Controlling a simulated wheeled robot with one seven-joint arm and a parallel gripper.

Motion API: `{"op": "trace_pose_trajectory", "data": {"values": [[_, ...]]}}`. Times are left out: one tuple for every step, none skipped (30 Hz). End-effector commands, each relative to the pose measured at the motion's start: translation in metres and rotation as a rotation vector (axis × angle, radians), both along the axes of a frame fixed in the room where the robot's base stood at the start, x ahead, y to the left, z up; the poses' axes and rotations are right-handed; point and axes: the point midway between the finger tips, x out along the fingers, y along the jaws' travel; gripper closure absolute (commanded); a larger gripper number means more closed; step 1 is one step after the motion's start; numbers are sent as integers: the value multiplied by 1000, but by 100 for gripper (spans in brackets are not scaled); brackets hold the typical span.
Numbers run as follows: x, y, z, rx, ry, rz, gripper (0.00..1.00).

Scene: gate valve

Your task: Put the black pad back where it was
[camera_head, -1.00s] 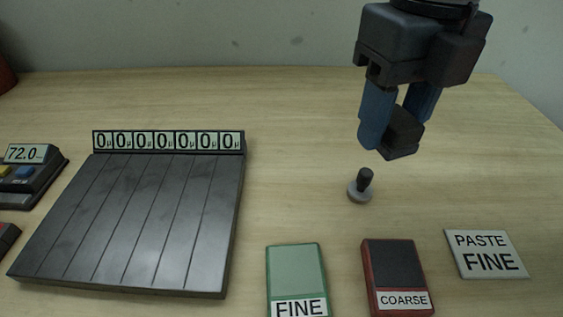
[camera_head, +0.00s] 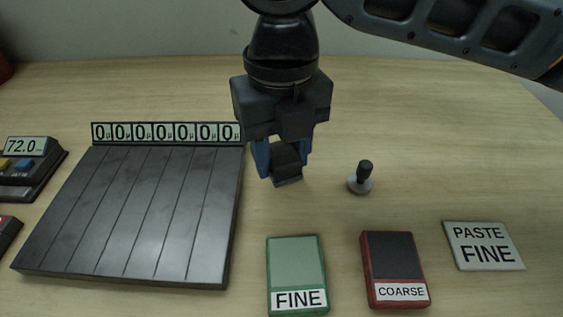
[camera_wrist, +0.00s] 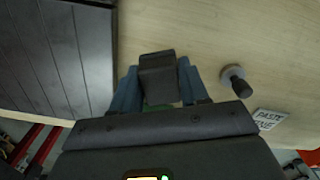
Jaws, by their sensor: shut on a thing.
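The black pad is a small dark block (camera_head: 287,160), seen between the blue fingers of my gripper (camera_head: 282,163). My gripper is shut on it and holds it beside the right edge of the dark striped plate, near its back corner. Whether the pad touches the table is hard to tell. In the wrist view the pad (camera_wrist: 158,74) sits between both fingertips, with part of a green thing hidden behind it.
The dark striped plate (camera_head: 130,215) with a row of zero displays is at left. A small grey knob (camera_head: 361,178) stands to the right. In front lie the green FINE block (camera_head: 296,262), red COARSE block (camera_head: 393,258) and PASTE FINE card (camera_head: 484,246).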

Motion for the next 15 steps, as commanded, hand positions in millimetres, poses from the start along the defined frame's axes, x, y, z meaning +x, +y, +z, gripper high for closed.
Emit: {"op": "trace_pose_trajectory", "data": {"values": [[0, 0, -7, 0, 2, -1, 84], [0, -1, -12, -1, 2, 0, 84], [0, -1, -18, -1, 2, -1, 84], [0, -1, -21, 1, 1, 0, 84], [0, -1, -25, 1, 1, 0, 84], [0, -1, -28, 0, 1, 0, 84], [0, -1, -28, 0, 0, 0, 84], [0, -1, -29, 0, -1, 0, 84], [0, -1, -29, 0, -1, 0, 84], [0, -1, -29, 0, -1, 0, 84], [0, -1, -29, 0, -1, 0, 84], [0, -1, -29, 0, -1, 0, 84], [0, -1, -29, 0, -1, 0, 84], [0, -1, -29, 1, -1, 0, 84], [0, -1, -30, 1, -1, 0, 84]]}}
